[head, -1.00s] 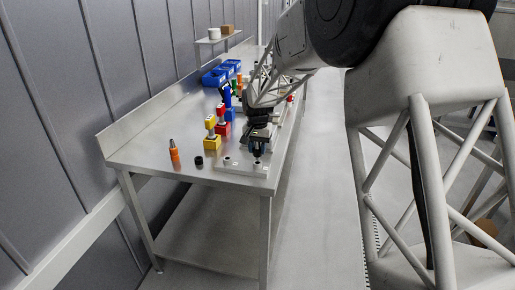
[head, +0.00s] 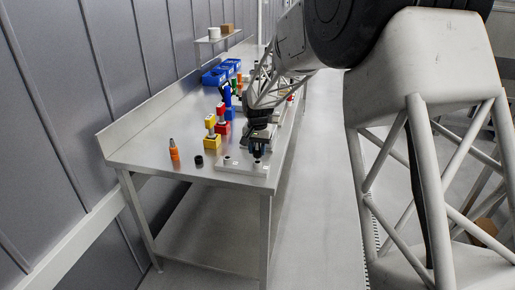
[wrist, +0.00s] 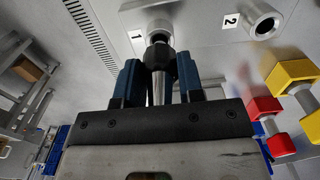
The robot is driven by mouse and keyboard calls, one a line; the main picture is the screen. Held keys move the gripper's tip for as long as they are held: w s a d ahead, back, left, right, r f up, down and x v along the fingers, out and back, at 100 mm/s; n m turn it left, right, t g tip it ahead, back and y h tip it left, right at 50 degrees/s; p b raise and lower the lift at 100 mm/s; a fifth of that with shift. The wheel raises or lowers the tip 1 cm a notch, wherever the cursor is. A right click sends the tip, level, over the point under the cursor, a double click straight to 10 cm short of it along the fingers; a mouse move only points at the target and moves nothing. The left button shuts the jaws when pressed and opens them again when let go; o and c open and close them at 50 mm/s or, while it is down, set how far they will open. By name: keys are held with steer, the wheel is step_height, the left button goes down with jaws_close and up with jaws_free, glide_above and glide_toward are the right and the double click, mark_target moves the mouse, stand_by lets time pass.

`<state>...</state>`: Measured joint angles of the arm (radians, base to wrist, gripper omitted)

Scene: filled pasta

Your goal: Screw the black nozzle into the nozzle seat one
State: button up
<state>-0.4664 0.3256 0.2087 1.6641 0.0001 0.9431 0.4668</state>
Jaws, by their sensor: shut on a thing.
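My gripper (wrist: 160,72) is shut on the black nozzle (wrist: 158,57), with one blue finger on each side of its metal shank. The nozzle's black hex collar faces the plate. Its far end lines up with and overlaps nozzle seat one (wrist: 158,25), a metal ring beside the label "1". I cannot tell whether the threads are engaged. Nozzle seat two (wrist: 264,22), beside the label "2", is an open, empty ring to the right. In the head view my gripper (head: 258,151) is low over the right front of the light plate (head: 240,168); the nozzle is not distinct there.
Left of the plate on the metal table (head: 145,152) stand an orange bottle-like item (head: 174,154) and a short black cylinder (head: 198,160). Yellow blocks (head: 211,142) and red blocks (head: 221,127) stand behind them. Blue bins (head: 214,76) are farther back. The table's front left is clear.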

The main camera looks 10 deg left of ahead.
steer(key=shift+f, duration=0.95)
stand_by(1.1)
steer(key=o, duration=1.3)
steer(key=shift+r, duration=0.15)
steer(key=shift+r, duration=3.4)
steer(key=shift+r, duration=0.1)
steer(key=shift+r, duration=3.85)
